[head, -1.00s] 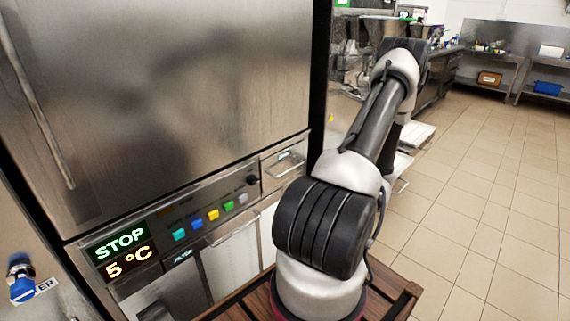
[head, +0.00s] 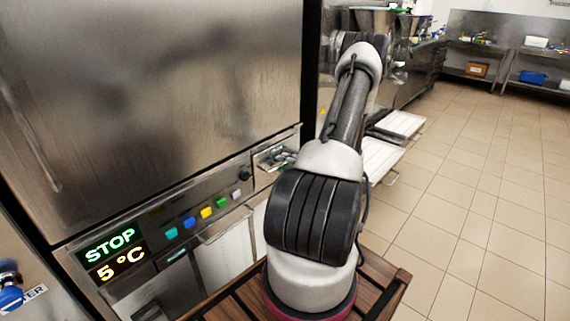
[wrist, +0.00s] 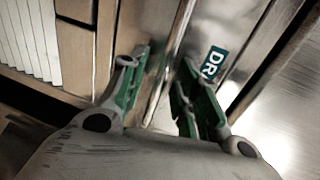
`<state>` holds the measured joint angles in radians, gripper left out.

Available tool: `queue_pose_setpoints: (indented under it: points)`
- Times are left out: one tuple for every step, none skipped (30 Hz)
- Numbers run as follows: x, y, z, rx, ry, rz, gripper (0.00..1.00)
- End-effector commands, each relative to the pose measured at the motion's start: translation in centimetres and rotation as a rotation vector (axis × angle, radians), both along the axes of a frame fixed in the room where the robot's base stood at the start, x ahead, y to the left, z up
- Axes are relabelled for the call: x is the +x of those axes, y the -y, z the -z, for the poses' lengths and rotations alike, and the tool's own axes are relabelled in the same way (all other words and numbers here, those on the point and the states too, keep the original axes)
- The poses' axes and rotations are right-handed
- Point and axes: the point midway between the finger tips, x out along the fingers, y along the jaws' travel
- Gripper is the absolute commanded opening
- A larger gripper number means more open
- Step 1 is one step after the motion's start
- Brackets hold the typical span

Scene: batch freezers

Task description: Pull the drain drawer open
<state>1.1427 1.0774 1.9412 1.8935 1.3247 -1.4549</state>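The drain drawer (head: 262,158) is the small front at the upper right of the freezer's control panel, left of my arm in the head view. In the wrist view its dark green label (wrist: 212,62) shows the letters "DR". A thin metal handle bar (wrist: 178,40) runs between my gripper's two green-padded fingers. My gripper (wrist: 162,88) is open, with the fingers apart on either side of the bar. I cannot tell whether either pad touches it. In the head view my shoulder link hides part of the drawer, and the gripper shows only as a small patch at its front.
The freezer's large steel door (head: 170,90) stands above the panel, which has a STOP display (head: 112,254) and coloured buttons (head: 205,212). White shelves (head: 378,157) stick out beyond my arm. The tiled floor (head: 470,200) to the right is clear.

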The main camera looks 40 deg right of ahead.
Motion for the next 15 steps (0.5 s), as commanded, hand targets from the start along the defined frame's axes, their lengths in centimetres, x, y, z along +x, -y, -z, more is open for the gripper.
queue_pose_setpoints:
  points:
    - [0.26, -0.02, 0.06, 0.0, 0.0, 0.0, 0.32]
    - [0.36, -0.02, 0.09, 0.001, 0.0, 0.001, 0.32]
    - [0.44, -0.01, 0.1, 0.001, 0.0, 0.001, 0.32]
    - [0.47, -0.02, 0.11, 0.001, 0.0, 0.001, 0.32]
    - [0.48, -0.02, 0.11, 0.001, 0.0, 0.001, 0.32]
    - [0.48, -0.02, 0.11, 0.001, 0.0, 0.001, 0.32]
    - [0.47, -0.02, 0.11, 0.001, 0.0, 0.001, 0.32]
    - [0.46, -0.02, 0.11, 0.001, 0.0, 0.001, 0.32]
    - [0.46, -0.02, 0.11, 0.001, 0.0, 0.001, 0.32]
    - [0.46, -0.02, 0.11, 0.001, 0.0, 0.001, 0.28]
    - [0.46, -0.02, 0.11, 0.001, 0.0, 0.001, 0.23]
    - [0.45, -0.02, 0.1, 0.001, 0.0, 0.001, 0.15]
    - [0.45, -0.02, 0.1, 0.001, 0.0, 0.001, 0.1]
    - [0.45, -0.03, 0.1, 0.001, 0.0, 0.001, 0.04]
    - [0.45, -0.03, 0.1, 0.001, 0.0, 0.001, 0.0]
